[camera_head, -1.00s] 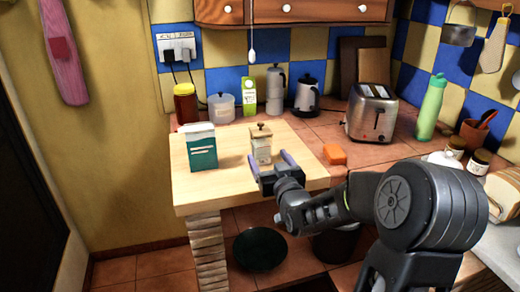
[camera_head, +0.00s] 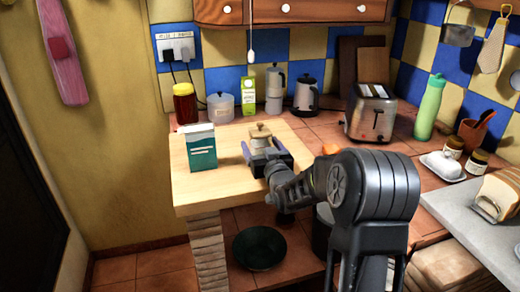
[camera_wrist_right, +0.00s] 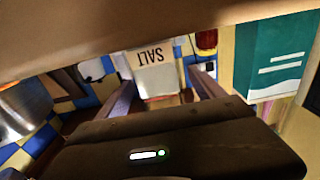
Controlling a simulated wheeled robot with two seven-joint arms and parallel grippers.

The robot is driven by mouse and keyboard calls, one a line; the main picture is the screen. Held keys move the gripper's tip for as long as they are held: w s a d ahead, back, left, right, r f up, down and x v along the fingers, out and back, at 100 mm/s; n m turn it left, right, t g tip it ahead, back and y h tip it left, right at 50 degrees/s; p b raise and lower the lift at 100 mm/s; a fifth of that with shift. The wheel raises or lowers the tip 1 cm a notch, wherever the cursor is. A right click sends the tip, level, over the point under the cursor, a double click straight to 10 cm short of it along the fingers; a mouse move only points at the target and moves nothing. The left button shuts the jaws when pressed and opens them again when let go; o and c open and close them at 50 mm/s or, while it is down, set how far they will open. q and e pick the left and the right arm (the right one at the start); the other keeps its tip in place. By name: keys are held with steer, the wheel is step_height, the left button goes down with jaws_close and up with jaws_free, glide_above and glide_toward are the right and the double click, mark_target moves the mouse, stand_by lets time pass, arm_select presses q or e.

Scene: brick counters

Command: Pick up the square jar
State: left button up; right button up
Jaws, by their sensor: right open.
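The square jar (camera_head: 260,134) has a wooden lid and stands on the pale wooden board. My right gripper (camera_head: 263,151) is open at board level, its two fingers on either side of the jar's near part and hiding its lower body. In the right wrist view, which is upside down, the jar (camera_wrist_right: 157,76) shows its "SALT" label between the two open fingers (camera_wrist_right: 163,92). I cannot tell whether the fingers touch it. My left gripper is not in view.
A teal and white carton (camera_head: 201,148) stands left of the jar on the wooden board (camera_head: 215,191). A toaster (camera_head: 370,115) stands right. An orange block is partly hidden.

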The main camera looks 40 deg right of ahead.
steer(key=shift+w+d, duration=0.1)
steer(key=shift+w, duration=0.1)
stand_by(0.5)
steer(key=shift+r, duration=0.1)
jaws_close()
stand_by(0.6)
